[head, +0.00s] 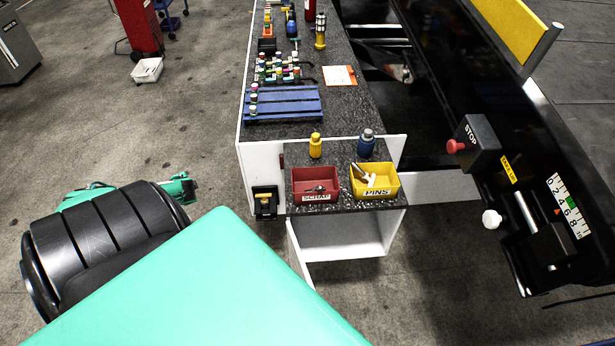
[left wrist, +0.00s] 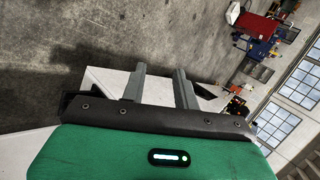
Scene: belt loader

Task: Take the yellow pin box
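The yellow pin box (head: 374,187), labelled PINS, stands on the low front shelf of the dark-topped bench. White and pale pins lie in it. To its left is a red box (head: 315,192) labelled SCRAP with a few dark parts inside. My left gripper (left wrist: 158,82) shows in the left wrist view with its two grey fingers apart and nothing between them. A white panel is behind the fingers. The pin box is not visible in that view. My right gripper is in neither view.
A yellow bottle (head: 315,146) and a blue bottle (head: 366,143) stand behind the boxes. A blue pallet (head: 284,105) and small parts lie on the bench (head: 300,131). The black conveyor with a red STOP button (head: 455,146) is on the right.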

